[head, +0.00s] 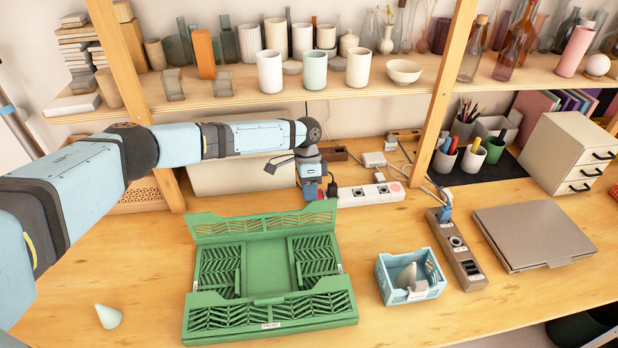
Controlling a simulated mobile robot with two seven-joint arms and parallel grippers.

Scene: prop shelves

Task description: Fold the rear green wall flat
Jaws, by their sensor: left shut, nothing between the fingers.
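A green folding crate (265,270) sits on the wooden table, with a label reading FRONT on its near side. Its rear green wall (264,223) stands raised along the far edge, seemingly tilted back. The slatted left and right side walls lie folded inward over the floor. The slatted front wall (270,309) is along the near edge; its exact angle is hard to tell. My left gripper (311,192) is shut and empty, pointing down just behind the rear wall's right end. I cannot tell whether it touches the wall. My right gripper is not in view.
A white power strip (370,194) with cables lies right of my left gripper. A small blue crate (411,277) and a brown socket strip (455,250) are right of the green crate. A pale cone (108,316) lies front left. A shelf of vessels (330,85) hangs behind.

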